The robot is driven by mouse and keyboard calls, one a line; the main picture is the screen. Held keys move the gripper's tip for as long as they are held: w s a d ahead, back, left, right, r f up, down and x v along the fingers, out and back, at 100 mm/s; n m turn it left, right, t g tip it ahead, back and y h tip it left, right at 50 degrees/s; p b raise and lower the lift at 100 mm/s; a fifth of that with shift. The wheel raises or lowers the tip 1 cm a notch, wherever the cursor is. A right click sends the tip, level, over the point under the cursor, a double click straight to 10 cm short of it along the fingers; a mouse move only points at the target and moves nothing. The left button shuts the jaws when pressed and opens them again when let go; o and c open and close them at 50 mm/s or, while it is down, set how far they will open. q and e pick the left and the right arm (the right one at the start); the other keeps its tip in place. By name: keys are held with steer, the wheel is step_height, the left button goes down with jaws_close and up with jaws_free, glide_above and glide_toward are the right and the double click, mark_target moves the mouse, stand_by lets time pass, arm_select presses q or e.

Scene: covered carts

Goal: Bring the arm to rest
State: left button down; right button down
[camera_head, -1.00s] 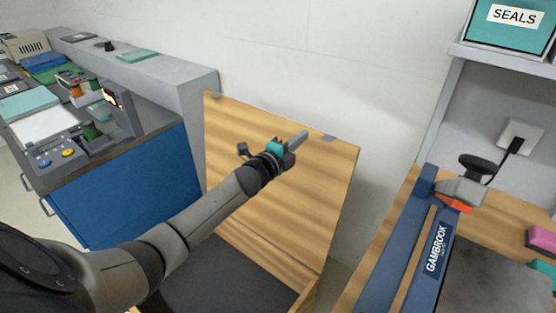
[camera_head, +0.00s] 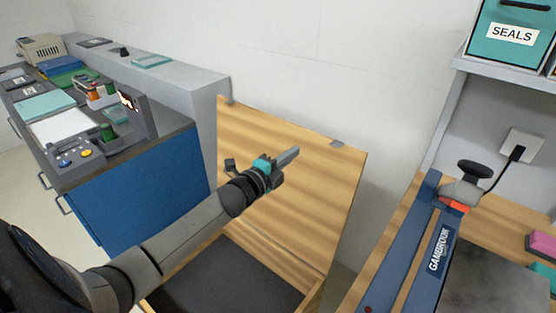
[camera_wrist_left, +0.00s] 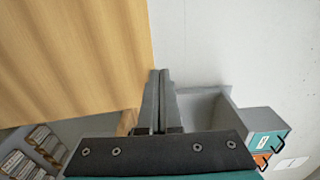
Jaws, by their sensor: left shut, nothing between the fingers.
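My left arm comes in from the left in the head view. Its gripper (camera_head: 288,157) is shut and empty, in front of the raised wooden lid (camera_head: 325,190) of an open wooden cart. In the left wrist view the two fingers (camera_wrist_left: 160,80) lie together with nothing between them, and the wooden lid (camera_wrist_left: 70,60) fills the upper left. I cannot tell the exact gap between the fingers and the lid. My right gripper is in neither view.
The cart's dark interior (camera_head: 225,280) lies below my forearm. A blue cabinet (camera_head: 140,195) with a cluttered top stands left. At right, a blue Gambrook device (camera_head: 437,250) sits on a wooden worktop, under a shelf with a teal SEALS box (camera_head: 512,35). A white wall is behind.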

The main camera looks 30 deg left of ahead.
arm_select(q)
steer(key=s+d+f+n+g, duration=0.4)
steer(key=s+d+n+g, duration=0.15)
steer(key=s, duration=0.55)
steer(key=s+d+f+n+g+y, duration=0.1)
steer(key=s+d+f+n+g, duration=0.4)
steer(key=s, duration=0.6)
steer(key=s+d+f+n+g, duration=0.4)
steer(key=s+n, duration=0.3)
steer(key=s, duration=0.4)
step_height(320, 180, down, 22)
steer(key=s+d+b, duration=0.1)
steer(key=s+d, duration=0.1)
steer(key=s, duration=0.1)
steer(key=s+a+f+g+b, duration=0.2)
steer(key=s+a+f, duration=0.1)
steer(key=s+f, duration=1.2)
steer(key=shift+f+m+y, duration=0.3)
steer(key=shift+f+m, duration=0.15)
steer(key=shift+f, duration=0.1)
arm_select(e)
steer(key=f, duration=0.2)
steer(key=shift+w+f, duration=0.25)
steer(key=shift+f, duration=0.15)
